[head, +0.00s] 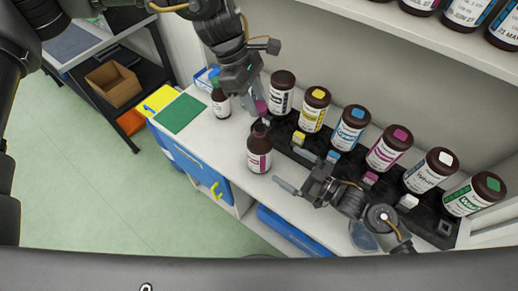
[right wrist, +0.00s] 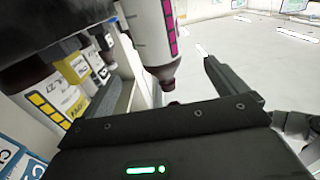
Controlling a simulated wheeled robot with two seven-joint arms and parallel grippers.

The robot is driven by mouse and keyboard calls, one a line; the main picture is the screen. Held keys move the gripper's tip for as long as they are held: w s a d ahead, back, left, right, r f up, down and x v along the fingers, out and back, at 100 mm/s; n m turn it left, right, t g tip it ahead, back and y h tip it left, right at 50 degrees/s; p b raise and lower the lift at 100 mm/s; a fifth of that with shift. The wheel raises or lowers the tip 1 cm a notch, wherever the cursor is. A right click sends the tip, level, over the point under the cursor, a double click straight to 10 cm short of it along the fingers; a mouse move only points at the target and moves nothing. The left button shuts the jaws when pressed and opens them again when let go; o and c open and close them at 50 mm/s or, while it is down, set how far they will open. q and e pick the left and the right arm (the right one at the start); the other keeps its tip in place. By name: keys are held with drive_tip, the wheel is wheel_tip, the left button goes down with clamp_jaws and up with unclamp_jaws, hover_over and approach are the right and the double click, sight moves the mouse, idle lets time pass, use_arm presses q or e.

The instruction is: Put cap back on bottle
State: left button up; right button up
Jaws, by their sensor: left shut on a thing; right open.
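The brown bottle (head: 259,163) with a white and magenta label stands upright on the white counter. Its dark neck is uncapped. In the right wrist view the bottle (right wrist: 151,30) appears upside down, with magenta squares on its label. My left gripper (head: 258,101) is shut on the magenta cap (head: 261,107) and holds it just above the bottle's mouth, apart from it. My right gripper (head: 290,170) is open and empty, low over the counter just right of the bottle. Its fingers do not appear to touch the bottle.
Several large brown bottles with coloured caps stand in a dark rack (head: 283,143) at the right. A small bottle (head: 220,103) and a green mat (head: 180,113) are at the left. A shelf (head: 440,38) with more bottles overhangs the back. The counter's front edge is close.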

use_arm(q)
drive_tip(key=shift+w+d, duration=0.1)
drive_tip(key=shift+d, duration=0.05)
use_arm(e)
drive_tip(key=shift+d, duration=0.1)
drive_tip(key=x, duration=1.2)
drive_tip(key=c, duration=1.5)
use_arm(q)
hover_over(261, 128)
drive_tip(key=a, duration=0.1)
drive_tip(key=shift+w+a+f, duration=0.1)
drive_tip(key=shift+w+f, duration=0.05)
drive_tip(key=shift+f, duration=1.1)
drive_tip(key=shift+w+f, duration=0.1)
drive_tip(key=shift+f, duration=1.1)
use_arm(e)
drive_tip(key=shift+o, duration=0.2)
use_arm(q)
drive_tip(key=shift+f, duration=0.9)
drive_tip(key=shift+f, duration=0.55)
